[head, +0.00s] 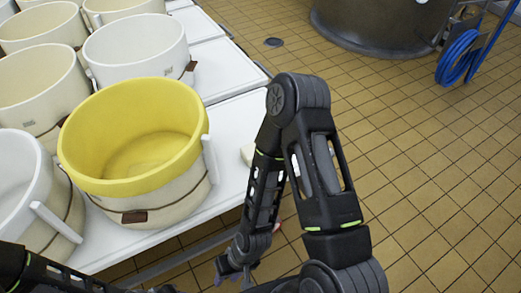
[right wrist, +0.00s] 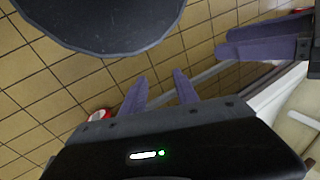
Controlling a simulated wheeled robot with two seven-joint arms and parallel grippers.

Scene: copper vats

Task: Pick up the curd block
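My right gripper (head: 234,272) hangs low, beyond the table's front edge, below and apart from the block. In the right wrist view its two purple fingers (right wrist: 160,92) stand apart with nothing between them. My left gripper's purple fingers (right wrist: 262,42) show at the upper right of that view; whether they are parted is unclear. The block is not clear in the right wrist view.
The yellow-lined bucket (head: 135,185) stands near the table's front edge, with several cream buckets around and behind it. A large metal vat (head: 370,28) and a blue hose (head: 458,55) are at the back. Tiled floor to the right is open. A red-and-white thing (right wrist: 99,115) is low down.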

